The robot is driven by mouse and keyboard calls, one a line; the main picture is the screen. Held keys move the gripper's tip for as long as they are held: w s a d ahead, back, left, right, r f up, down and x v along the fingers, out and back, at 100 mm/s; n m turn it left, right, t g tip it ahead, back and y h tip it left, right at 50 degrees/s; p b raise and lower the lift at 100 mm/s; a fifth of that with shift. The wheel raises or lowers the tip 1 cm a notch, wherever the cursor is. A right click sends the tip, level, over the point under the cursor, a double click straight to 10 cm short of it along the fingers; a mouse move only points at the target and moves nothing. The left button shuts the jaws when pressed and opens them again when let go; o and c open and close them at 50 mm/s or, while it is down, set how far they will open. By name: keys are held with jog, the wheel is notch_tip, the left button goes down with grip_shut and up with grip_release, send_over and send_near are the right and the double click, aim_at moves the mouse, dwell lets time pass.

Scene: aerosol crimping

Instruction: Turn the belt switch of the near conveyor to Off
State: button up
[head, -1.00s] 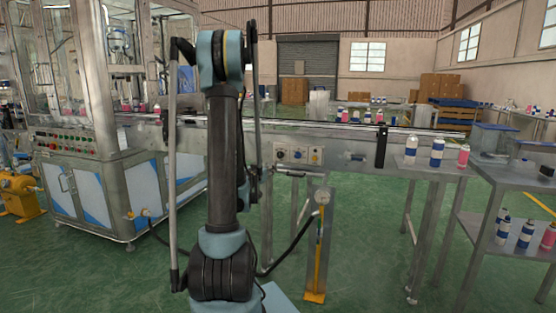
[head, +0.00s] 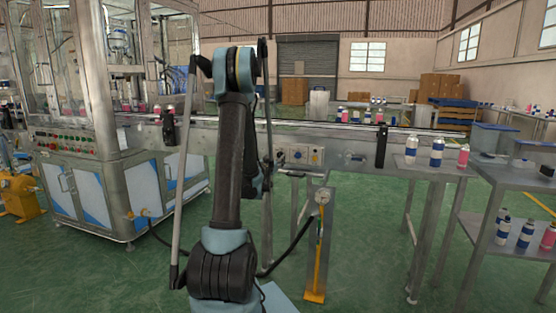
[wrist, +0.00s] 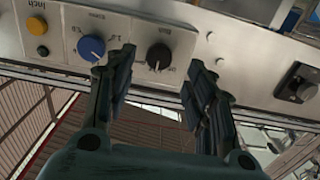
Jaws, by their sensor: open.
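The conveyor's control panel (wrist: 130,20) appears upside down in the wrist view. A black rotary knob (wrist: 158,57) on it has a small label that looks like "Belt". My gripper (wrist: 158,78) is open, with one finger on each side of this knob in the picture. I cannot tell whether the fingers touch it or how far off they are. The knob's setting is too small to read. In the head view the panel (head: 327,157) is on the side of the near conveyor (head: 345,130), and my arm hides the gripper there.
A blue knob (wrist: 91,47) sits beside the black one, then a yellow button (wrist: 37,26) and a black button (wrist: 43,51). Another black fitting (wrist: 297,83) is at the right. A table with bottles (head: 437,152) is at right.

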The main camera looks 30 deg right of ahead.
aim_at(279, 155)
jog(key=shift+x, duration=2.7)
jog(key=c, duration=1.1)
